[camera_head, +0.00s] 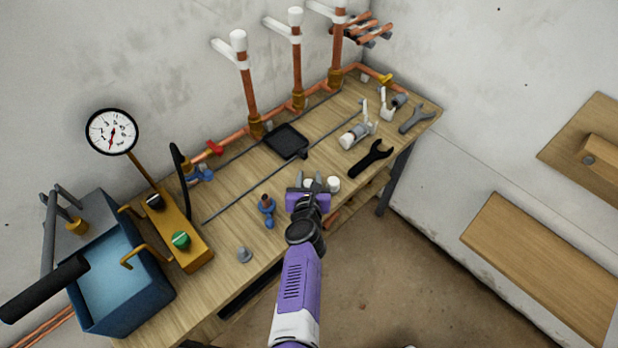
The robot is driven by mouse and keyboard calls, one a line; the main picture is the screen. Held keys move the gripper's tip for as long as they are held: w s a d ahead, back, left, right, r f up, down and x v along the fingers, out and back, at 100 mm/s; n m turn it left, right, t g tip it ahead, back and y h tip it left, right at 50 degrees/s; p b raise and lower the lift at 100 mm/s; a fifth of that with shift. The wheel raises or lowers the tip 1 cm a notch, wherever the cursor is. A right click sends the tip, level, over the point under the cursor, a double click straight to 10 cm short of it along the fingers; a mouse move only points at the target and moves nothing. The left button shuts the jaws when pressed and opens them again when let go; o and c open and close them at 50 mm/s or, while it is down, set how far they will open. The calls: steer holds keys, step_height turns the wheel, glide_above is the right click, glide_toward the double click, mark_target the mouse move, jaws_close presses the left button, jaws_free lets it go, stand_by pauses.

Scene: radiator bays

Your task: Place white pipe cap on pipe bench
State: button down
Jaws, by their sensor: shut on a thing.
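My gripper (309,178) reaches over the front part of the wooden pipe bench (240,190). Its fingers are shut on a small white pipe cap (308,184), mostly hidden by the fingers and the purple palm. A second white cap (333,184) stands on the bench just right of the gripper. I cannot tell whether the held cap touches the bench top.
A blue valve (268,209) and a grey fitting (244,254) lie left of my gripper. A black wrench (371,158), a black tray (286,141) and white-handled fittings (357,134) lie beyond. A blue tank (120,285) with a gauge (112,132) stands at left. Vertical copper pipes (249,90) line the wall.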

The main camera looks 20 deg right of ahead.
steer(key=c, duration=1.3)
jaws_free()
steer(key=shift+o, duration=0.2)
steer(key=shift+r, duration=0.1)
steer(key=shift+r+p, duration=0.15)
steer(key=shift+p, duration=0.25)
steer(key=v, duration=1.2)
steer(key=shift+b, duration=0.35)
